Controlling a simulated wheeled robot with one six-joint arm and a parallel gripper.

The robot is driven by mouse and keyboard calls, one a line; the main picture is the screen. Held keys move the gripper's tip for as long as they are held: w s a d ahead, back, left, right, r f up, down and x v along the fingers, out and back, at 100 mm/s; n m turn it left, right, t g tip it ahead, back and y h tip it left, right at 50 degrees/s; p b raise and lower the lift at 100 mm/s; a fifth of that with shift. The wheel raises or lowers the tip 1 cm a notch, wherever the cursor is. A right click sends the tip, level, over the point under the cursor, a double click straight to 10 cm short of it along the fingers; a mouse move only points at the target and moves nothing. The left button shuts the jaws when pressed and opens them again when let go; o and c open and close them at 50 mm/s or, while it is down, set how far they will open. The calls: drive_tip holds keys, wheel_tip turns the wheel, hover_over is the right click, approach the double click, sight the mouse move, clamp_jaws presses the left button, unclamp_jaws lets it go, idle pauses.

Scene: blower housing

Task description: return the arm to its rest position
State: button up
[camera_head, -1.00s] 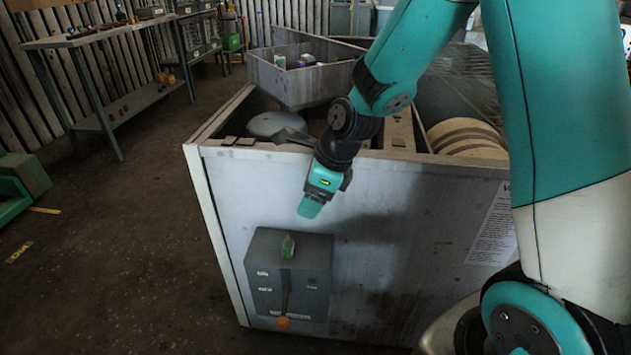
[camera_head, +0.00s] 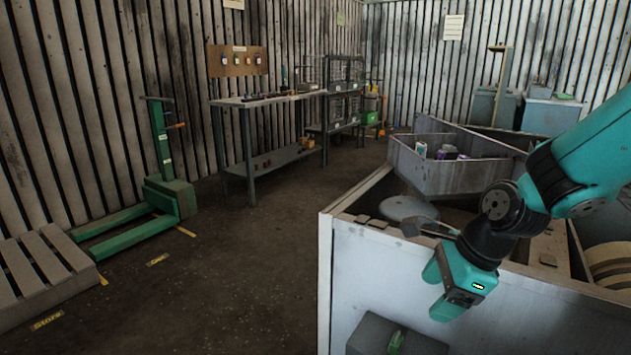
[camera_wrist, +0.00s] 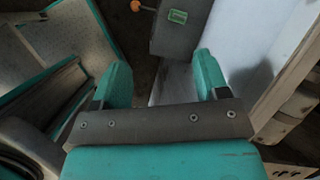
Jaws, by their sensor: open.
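My gripper (camera_head: 441,291) hangs at the end of my teal arm, just in front of the near top edge of the large grey housing (camera_head: 345,290). In the wrist view my gripper (camera_wrist: 163,80) has its two teal fingers wide apart with nothing between them. Below it, a grey control box (camera_head: 372,335) with a green switch (camera_head: 396,341) is fixed to the housing's front face. The box (camera_wrist: 180,38) also shows beyond the fingers in the wrist view, with an orange knob (camera_wrist: 135,6). The gripper is apart from the box.
An open grey tray (camera_head: 465,178) with small items sits on the housing top, close behind my arm. A green pallet truck (camera_head: 165,195) and a wooden pallet (camera_head: 45,275) stand at left. A workbench (camera_head: 270,100) lines the back wall. The floor between is clear.

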drive_tip(key=s+a+r+n+g, duration=0.1)
drive_tip(key=s+a+r+n, duration=0.35)
drive_tip(key=s+n, duration=0.65)
drive_tip(key=s+a+r+n+g, duration=0.1)
drive_tip(key=s+a+r+n, duration=0.35)
drive_tip(key=n, duration=1.05)
wheel_tip(320, 180, up, 18)
drive_tip(key=s+d+n+p, duration=0.1)
drive_tip(key=s+d+p, duration=0.1)
drive_tip(key=p, duration=1.5)
drive_tip(key=shift+s+p, duration=0.4)
drive_tip(key=shift+s, duration=0.05)
